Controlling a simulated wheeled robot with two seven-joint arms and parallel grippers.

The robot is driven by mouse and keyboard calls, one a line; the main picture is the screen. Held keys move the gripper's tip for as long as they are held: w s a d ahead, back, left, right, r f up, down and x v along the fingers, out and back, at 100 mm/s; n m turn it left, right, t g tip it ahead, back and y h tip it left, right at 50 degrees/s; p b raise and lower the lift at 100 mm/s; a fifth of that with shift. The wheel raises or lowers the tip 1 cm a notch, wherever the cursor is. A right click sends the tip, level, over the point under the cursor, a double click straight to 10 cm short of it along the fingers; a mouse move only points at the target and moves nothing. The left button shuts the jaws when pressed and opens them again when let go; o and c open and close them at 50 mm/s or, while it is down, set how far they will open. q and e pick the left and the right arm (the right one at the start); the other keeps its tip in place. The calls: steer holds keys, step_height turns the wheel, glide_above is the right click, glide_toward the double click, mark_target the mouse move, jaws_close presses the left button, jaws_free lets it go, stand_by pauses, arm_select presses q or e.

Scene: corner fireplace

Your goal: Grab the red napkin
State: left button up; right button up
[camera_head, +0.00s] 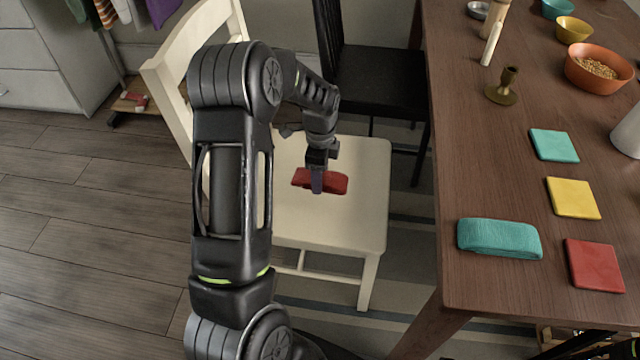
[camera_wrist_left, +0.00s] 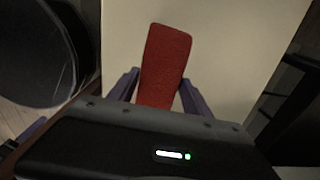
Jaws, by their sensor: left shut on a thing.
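The red napkin (camera_head: 335,183) is a folded red cloth at the white chair's seat (camera_head: 350,225). My left gripper (camera_head: 317,184) reaches down to it from above and is shut on it. In the left wrist view the napkin (camera_wrist_left: 165,62) lies between the two fingers of the gripper (camera_wrist_left: 160,95), with its far part sticking out past them. I cannot tell whether the napkin touches the seat or is just above it. My right gripper is not in view.
A brown table (camera_head: 480,150) at the right holds a folded teal cloth (camera_head: 499,239), a red square (camera_head: 593,265), a yellow square (camera_head: 573,198), a teal square (camera_head: 554,145), a candle holder (camera_head: 504,88) and bowls. A black chair (camera_head: 380,80) stands behind the white chair.

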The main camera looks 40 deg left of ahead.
arm_select(q)
steer(key=shift+r, duration=0.75)
